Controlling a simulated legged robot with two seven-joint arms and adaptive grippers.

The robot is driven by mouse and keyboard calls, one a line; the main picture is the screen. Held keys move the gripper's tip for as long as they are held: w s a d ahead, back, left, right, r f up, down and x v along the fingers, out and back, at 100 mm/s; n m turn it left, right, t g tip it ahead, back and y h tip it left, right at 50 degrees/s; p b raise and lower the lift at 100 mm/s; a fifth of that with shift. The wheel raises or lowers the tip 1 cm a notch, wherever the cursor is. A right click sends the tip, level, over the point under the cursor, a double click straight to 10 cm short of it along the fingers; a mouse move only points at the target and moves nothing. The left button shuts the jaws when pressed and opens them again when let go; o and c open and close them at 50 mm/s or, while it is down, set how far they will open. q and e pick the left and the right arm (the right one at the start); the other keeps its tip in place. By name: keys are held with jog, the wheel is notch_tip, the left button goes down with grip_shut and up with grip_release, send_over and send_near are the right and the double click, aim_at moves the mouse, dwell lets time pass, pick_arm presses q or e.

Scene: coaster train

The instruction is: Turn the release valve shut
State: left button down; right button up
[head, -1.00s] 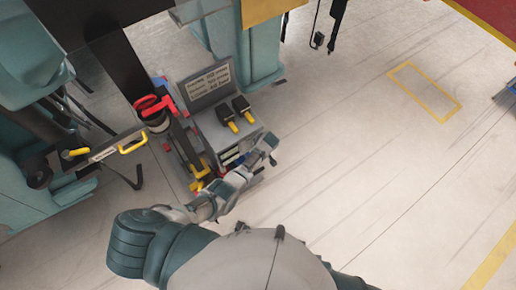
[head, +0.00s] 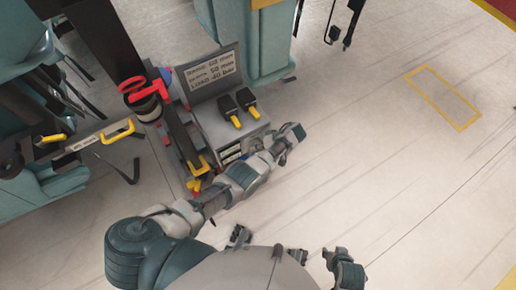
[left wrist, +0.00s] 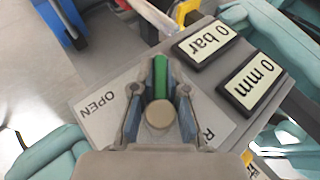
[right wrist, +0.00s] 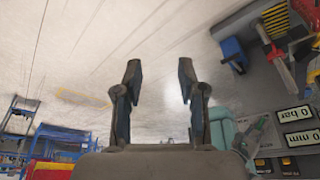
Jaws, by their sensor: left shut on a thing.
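The release valve shows in the left wrist view as a green handle (left wrist: 160,73) with a round tan knob (left wrist: 159,114). It sits over a white plate (left wrist: 104,106) lettered "OPEN" on the left; the lettering on the right is mostly hidden. My left gripper (left wrist: 160,100) is shut on the green handle, one finger on each side. In the head view my left gripper (head: 291,137) is at the right side of the grey console (head: 215,126), and the valve is hidden there. My right gripper (right wrist: 158,75) is open and empty, above bare floor.
Two readouts, "0 bar" (left wrist: 207,43) and "0 mm" (left wrist: 253,82), sit beside the valve. The console carries a text screen (head: 211,73) and two black-and-yellow switches (head: 238,106). The floor on the right is clear.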

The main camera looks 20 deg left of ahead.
pick_arm(q)
jog(key=shift+w+r+y+b, duration=0.25)
jog(key=shift+w+y+b, duration=0.05)
jog(key=shift+b, duration=0.3)
jog(key=shift+r, duration=0.15)
pick_arm(e)
jog(key=w+a+r+t, duration=0.1)
jog(key=w+a+t, duration=0.1)
jog(key=w, duration=0.4)
jog(key=shift+w+t+y, duration=0.25)
jog(key=shift+t+y, duration=0.15)
jog(key=shift+t, duration=0.4)
jog(key=shift+a, duration=0.15)
pick_arm(q)
jog(key=c, duration=1.2)
grip_release()
jog(key=shift+w, duration=0.1)
jog(key=shift+f+g, duration=0.2)
jog(key=shift+g, duration=0.1)
pick_arm(e)
jog(key=shift+w, duration=0.2)
jog(key=shift+s, duration=0.15)
